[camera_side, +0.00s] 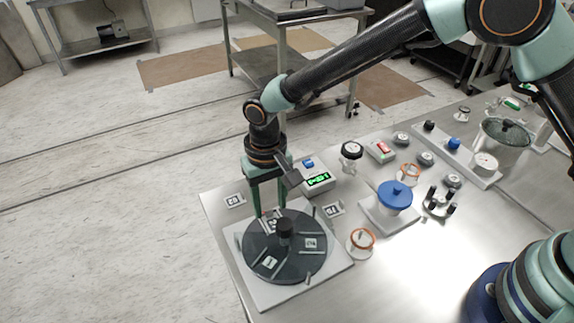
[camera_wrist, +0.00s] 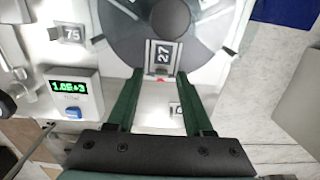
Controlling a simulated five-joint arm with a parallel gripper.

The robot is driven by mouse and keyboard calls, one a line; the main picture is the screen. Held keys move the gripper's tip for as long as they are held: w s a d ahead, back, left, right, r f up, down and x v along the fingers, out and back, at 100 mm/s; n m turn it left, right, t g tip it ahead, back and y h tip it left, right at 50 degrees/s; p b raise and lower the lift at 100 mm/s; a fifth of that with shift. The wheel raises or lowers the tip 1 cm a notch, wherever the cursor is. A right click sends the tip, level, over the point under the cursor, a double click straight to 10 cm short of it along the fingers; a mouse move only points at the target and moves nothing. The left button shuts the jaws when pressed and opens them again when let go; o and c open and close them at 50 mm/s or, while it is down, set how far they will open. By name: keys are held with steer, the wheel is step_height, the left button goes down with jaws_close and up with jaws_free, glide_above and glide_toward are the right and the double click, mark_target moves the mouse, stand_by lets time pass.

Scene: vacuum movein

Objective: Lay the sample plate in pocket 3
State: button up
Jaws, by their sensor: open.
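A dark round disk (camera_side: 262,245) with a black central knob (camera_side: 285,230) lies on a pale square base (camera_side: 318,276). Several small pale number tags and thin raised bars sit on the disk. My gripper (camera_side: 269,212) is open, pointing down at the disk's far rim. Nothing is clearly held. I cannot tell which piece is the sample plate or which pocket is pocket 3.
A box with a green display (camera_side: 318,180) and blue button stands close beside my gripper. A blue-lidded pot (camera_side: 394,196), an orange ring (camera_side: 361,239), a dark-posted stand (camera_side: 440,201) and a glass vessel (camera_side: 506,140) stand right. The bench's front middle is clear.

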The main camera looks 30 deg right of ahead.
mark_target(269, 210)
steer(key=d+r+t, duration=0.1)
steer(key=d+r, duration=0.2)
steer(key=r, duration=0.5)
steer(key=d+r, duration=0.4)
steer(key=r, duration=0.4)
steer(key=s+d+r+t, duration=0.2)
steer(key=s+d, duration=0.3)
steer(key=d, duration=0.5)
steer(key=s+d+r+t, duration=0.2)
steer(key=s+d, duration=0.3)
steer(key=d, duration=0.6)
steer(key=shift+s+d+r+t, duration=0.2)
steer(key=shift+s+r+t, duration=0.1)
steer(key=shift+r, duration=0.35)
